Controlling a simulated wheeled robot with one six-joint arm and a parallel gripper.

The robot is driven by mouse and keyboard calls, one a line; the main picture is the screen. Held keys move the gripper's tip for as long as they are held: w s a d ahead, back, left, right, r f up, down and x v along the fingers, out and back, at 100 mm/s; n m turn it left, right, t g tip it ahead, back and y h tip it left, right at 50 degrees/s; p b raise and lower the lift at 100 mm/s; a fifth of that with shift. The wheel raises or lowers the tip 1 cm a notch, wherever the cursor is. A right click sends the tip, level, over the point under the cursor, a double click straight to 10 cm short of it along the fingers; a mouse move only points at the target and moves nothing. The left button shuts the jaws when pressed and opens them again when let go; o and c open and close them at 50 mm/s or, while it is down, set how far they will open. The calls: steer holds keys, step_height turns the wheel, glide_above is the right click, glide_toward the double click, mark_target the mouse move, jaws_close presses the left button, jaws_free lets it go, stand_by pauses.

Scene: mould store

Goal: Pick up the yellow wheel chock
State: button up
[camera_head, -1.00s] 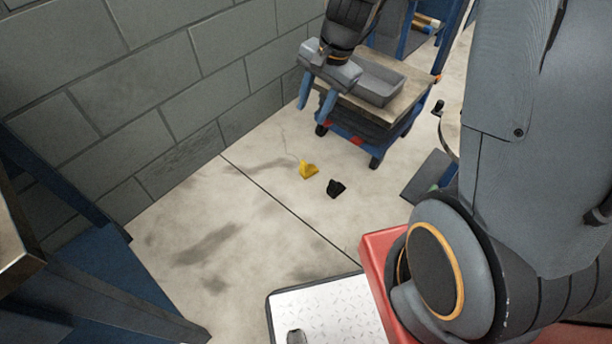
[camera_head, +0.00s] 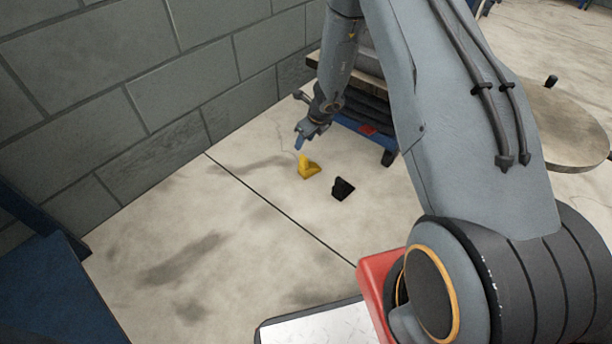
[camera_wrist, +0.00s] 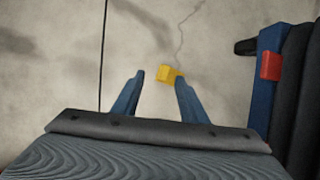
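The yellow wheel chock (camera_head: 308,168) lies on the concrete floor in the head view. It also shows in the wrist view (camera_wrist: 167,73), beyond my fingertips and nearer the right finger, which hides part of it. My gripper (camera_head: 301,140) is above and just behind the chock in the head view. In the wrist view my gripper (camera_wrist: 158,80) has its two blue fingers apart with nothing held between them.
A black chock-like block (camera_head: 343,188) lies on the floor right of the yellow chock. A blue cart (camera_head: 372,138) stands close behind; its blue frame (camera_wrist: 265,80) shows right of my fingers. A block wall (camera_head: 150,85) is at left. Floor in front is clear.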

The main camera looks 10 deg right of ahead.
steer(key=m+b, duration=0.2)
glide_above(304, 157)
steer(key=s, duration=0.2)
step_height(304, 157, down, 6)
steer(key=shift+s+d+f+b+x, duration=0.1)
steer(key=shift+d+b+x, duration=0.1)
steer(key=shift+b+x, duration=0.85)
steer(key=shift+s+d+f+b+x, duration=0.15)
steer(key=shift+b+x, duration=0.25)
steer(key=shift+x, duration=1.15)
steer(key=shift+d+r+b+x, duration=0.1)
steer(key=shift+d+b+x, duration=0.1)
steer(key=shift+b+x, duration=0.85)
steer(key=shift+f+p, duration=0.2)
steer(key=shift+p, duration=0.15)
steer(key=shift+c, duration=0.3)
jaws_close()
